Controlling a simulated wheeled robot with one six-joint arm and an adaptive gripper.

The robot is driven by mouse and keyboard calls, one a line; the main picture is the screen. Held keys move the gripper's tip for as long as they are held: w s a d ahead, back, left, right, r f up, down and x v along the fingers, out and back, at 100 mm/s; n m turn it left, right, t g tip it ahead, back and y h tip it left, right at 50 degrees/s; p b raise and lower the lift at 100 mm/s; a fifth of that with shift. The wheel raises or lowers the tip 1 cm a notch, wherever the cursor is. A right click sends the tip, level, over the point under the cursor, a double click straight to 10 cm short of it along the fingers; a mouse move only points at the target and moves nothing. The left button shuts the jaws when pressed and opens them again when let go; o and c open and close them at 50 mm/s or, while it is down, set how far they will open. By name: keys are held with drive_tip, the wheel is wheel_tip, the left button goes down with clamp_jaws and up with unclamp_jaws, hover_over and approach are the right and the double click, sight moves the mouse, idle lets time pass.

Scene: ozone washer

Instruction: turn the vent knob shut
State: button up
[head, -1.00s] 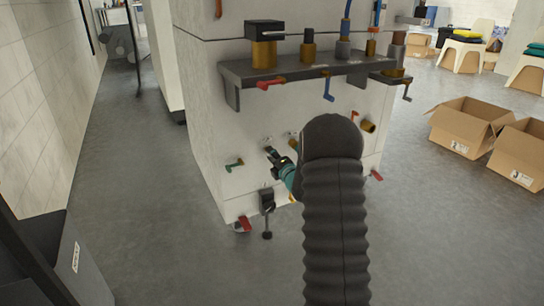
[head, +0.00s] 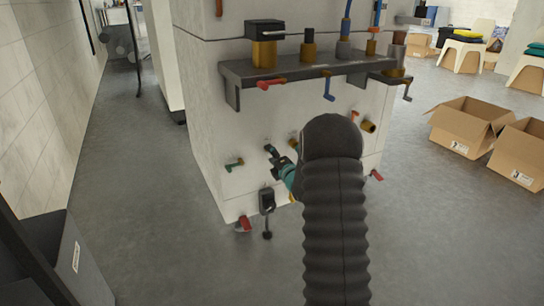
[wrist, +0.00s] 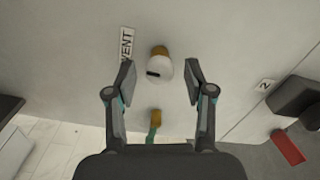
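The vent knob (wrist: 160,71) is round and white with a black mark on its face, on a brass stem in the pale wall, beside a label (wrist: 127,46) reading VENT. My gripper (wrist: 159,73) is open; in the wrist view its two fingertips stand on either side of the knob, with gaps showing on both sides. How far the tips are from it in depth I cannot tell. In the head view my gripper (head: 272,156) is close to the front of the white block, and I cannot make out the knob clearly there.
A grey shelf (head: 290,72) with fittings overhangs above. A dark box (head: 266,200) juts out below. Cardboard boxes (head: 462,128) stand right.

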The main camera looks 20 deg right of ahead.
drive_tip(key=s, duration=1.2)
drive_tip(key=shift+d, duration=0.25)
